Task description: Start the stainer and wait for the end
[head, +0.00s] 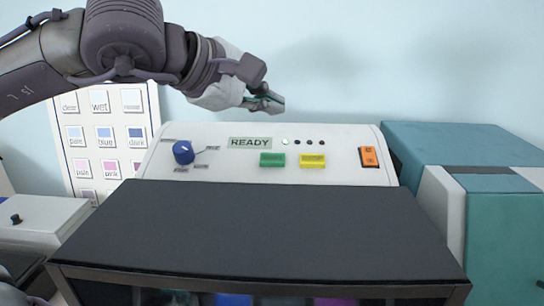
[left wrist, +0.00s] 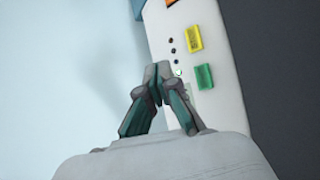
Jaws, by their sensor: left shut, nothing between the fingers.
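The stainer (head: 260,235) stands in front of me with a dark flat lid and a white sloped control panel (head: 225,160) behind it. Its display (head: 250,142) reads READY. One lamp (head: 284,141) beside it is lit green and the others are dark. The panel has a green button (head: 272,159), a yellow button (head: 312,160), a blue knob (head: 183,152) and an orange switch (head: 369,157). My left gripper (head: 276,101) is shut and empty above the panel's back edge. In the left wrist view the green button (left wrist: 204,76) is right of the fingertips (left wrist: 157,72), apart from them. My right gripper is not seen.
A color chart (head: 103,130) with labeled swatches stands behind at the left. A white box (head: 40,222) with a dark knob sits at the left. A teal and white machine (head: 470,170) stands close at the right. The pale wall is behind the panel.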

